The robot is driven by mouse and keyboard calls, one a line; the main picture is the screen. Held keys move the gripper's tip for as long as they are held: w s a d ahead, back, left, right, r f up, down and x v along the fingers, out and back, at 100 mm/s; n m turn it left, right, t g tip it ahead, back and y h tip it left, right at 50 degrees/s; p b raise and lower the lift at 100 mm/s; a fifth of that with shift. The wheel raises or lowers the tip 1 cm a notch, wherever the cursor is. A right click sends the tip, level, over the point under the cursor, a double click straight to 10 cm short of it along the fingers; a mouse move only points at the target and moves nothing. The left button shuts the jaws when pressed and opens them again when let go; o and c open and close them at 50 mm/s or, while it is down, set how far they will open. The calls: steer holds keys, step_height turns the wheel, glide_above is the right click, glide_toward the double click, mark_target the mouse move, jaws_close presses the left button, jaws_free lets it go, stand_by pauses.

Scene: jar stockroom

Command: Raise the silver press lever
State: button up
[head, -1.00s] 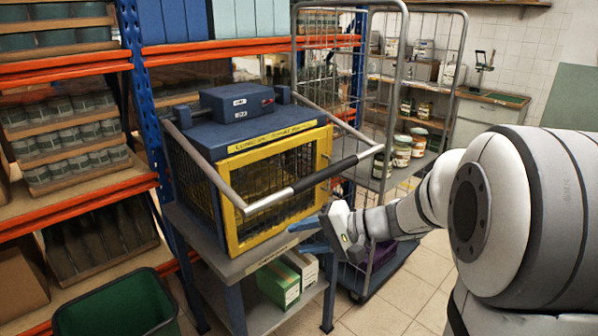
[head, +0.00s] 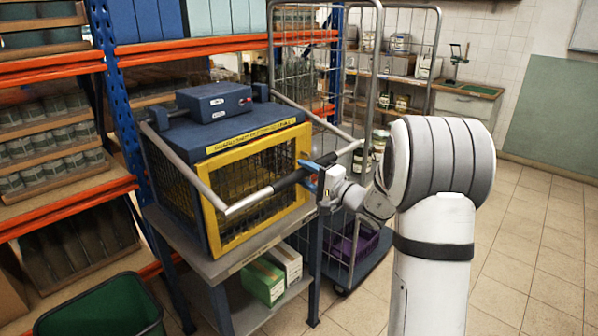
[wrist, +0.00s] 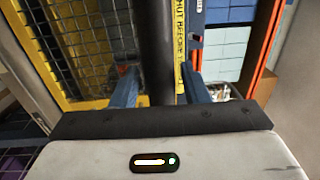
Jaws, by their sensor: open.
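The silver press lever (head: 210,190) is a U-shaped bar hinged on both sides of a blue press (head: 230,125) with a yellow-framed mesh front. Its crossbar with a black grip (head: 290,181) hangs out in front of the mesh, below the press top. My gripper (head: 316,164) is at the right part of the black grip, its blue fingers open. In the wrist view the dark grip (wrist: 154,50) runs upright between the two fingers (wrist: 160,92). I cannot tell whether either finger touches it.
The press stands on a grey table (head: 235,262) with green and white boxes (head: 262,281) on its lower shelf. A wire cage trolley (head: 350,240) is close behind my gripper. A green bin (head: 100,308) is at front left. Floor at the right is clear.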

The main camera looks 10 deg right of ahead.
steer(key=shift+w+a, duration=0.3)
steer(key=shift+w, duration=0.1)
steer(key=shift+c, duration=0.2)
jaws_close()
